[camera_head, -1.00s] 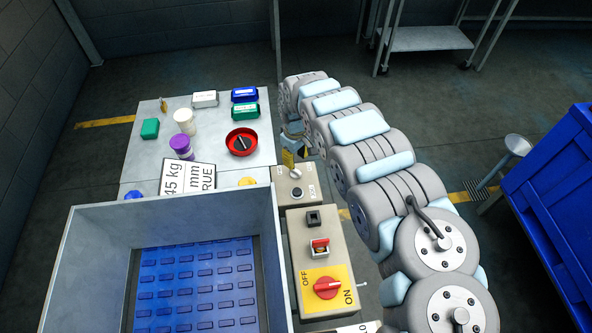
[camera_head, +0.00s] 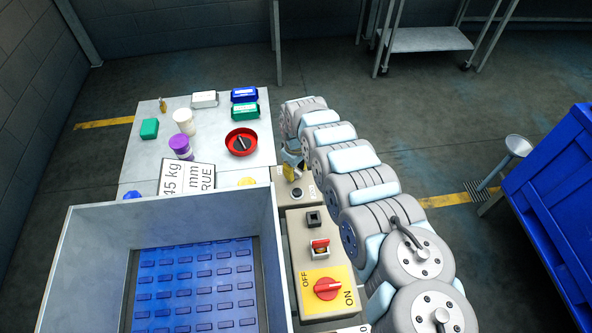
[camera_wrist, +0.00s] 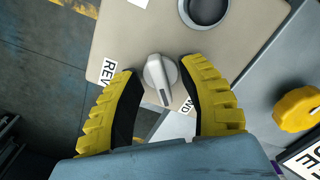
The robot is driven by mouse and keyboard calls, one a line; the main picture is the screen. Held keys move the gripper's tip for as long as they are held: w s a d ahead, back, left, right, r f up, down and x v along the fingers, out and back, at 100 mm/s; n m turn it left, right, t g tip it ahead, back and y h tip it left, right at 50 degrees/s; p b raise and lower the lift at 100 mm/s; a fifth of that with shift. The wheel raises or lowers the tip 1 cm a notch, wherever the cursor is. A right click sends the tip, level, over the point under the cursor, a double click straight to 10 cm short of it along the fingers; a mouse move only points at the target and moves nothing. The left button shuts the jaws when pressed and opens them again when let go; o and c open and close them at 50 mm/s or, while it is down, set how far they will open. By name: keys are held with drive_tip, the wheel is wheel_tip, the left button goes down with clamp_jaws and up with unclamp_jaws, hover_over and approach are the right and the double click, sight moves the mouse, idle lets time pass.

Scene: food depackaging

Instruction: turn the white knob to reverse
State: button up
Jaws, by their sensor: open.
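The white knob (camera_wrist: 160,76) sits on a beige control panel (camera_wrist: 130,40) in the wrist view, between labels reading "REV" on the left and one ending in "WD", partly hidden, on the right. Its pointer is directed down and slightly right, nearer the right label. My gripper (camera_wrist: 160,85) is open, with one yellow-and-black finger on each side of the knob, gaps showing on both sides. In the head view my gripper (camera_head: 292,165) is over the small panel (camera_head: 287,195), and the knob is hidden behind it.
A round dark button (camera_wrist: 205,8) is on the same panel. A yellow knob (camera_wrist: 297,108) lies to the right. In the head view, a control box with a red switch (camera_head: 328,288) is nearer, beside a grey-walled bin (camera_head: 170,215). A red bowl (camera_head: 241,142) is on the table behind.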

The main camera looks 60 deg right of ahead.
clamp_jaws()
